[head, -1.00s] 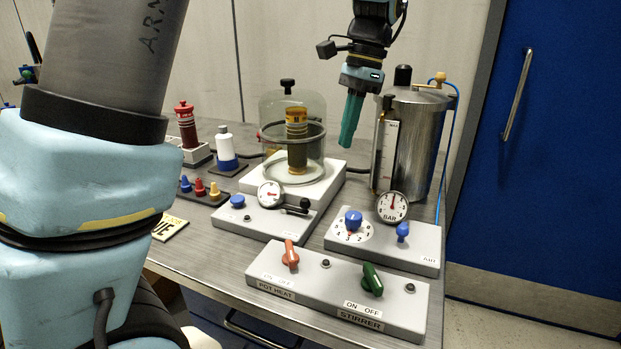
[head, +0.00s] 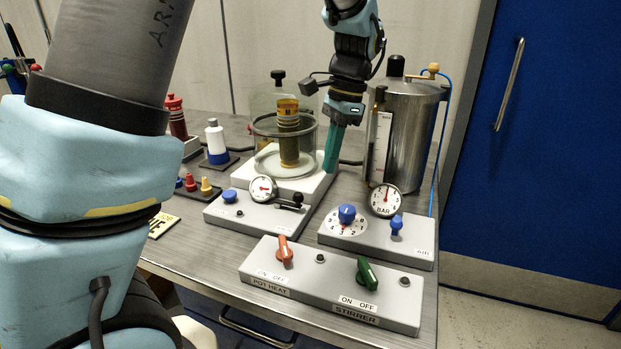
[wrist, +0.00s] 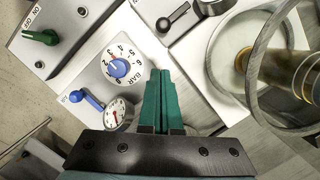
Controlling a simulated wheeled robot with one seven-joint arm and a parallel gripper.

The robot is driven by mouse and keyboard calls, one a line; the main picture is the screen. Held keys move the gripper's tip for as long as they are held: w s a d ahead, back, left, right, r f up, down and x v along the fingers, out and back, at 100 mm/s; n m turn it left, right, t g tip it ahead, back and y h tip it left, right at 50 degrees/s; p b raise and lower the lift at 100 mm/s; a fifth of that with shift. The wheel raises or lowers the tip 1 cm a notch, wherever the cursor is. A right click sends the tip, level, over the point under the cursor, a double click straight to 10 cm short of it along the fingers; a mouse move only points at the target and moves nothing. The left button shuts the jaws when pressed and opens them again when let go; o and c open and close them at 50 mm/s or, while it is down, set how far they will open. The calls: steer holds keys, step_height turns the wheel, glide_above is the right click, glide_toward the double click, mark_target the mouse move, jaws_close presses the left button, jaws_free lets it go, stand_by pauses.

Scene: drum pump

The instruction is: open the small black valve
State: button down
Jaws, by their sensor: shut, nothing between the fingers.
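The small black valve (head: 290,201) is a black lever on the right part of the grey panel, beside a round gauge (head: 263,188). In the head view its handle lies roughly sideways along the panel. It also shows at the top of the wrist view (wrist: 172,18). My gripper (head: 330,171) has green fingers pressed together and empty. It hangs above and to the right of the valve, apart from it. In the wrist view the closed fingertips (wrist: 160,72) lie below the valve in the picture. Nothing hides the lever.
A second panel with a blue dial (head: 347,213), BAR gauge (head: 385,200) and blue valve is to the right. The heat and stirrer panel (head: 330,290) is in front. A steel tank (head: 405,140) stands behind.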

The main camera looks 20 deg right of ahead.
steer(key=shift+s+a+f+p, duration=0.2)
steer(key=shift+a+f+p, duration=0.35)
steer(key=shift+a+f, duration=1.55)
steer(key=shift+s+a+m, duration=0.1)
steer(key=shift+s+m, duration=0.05)
steer(key=shift+m, duration=0.15)
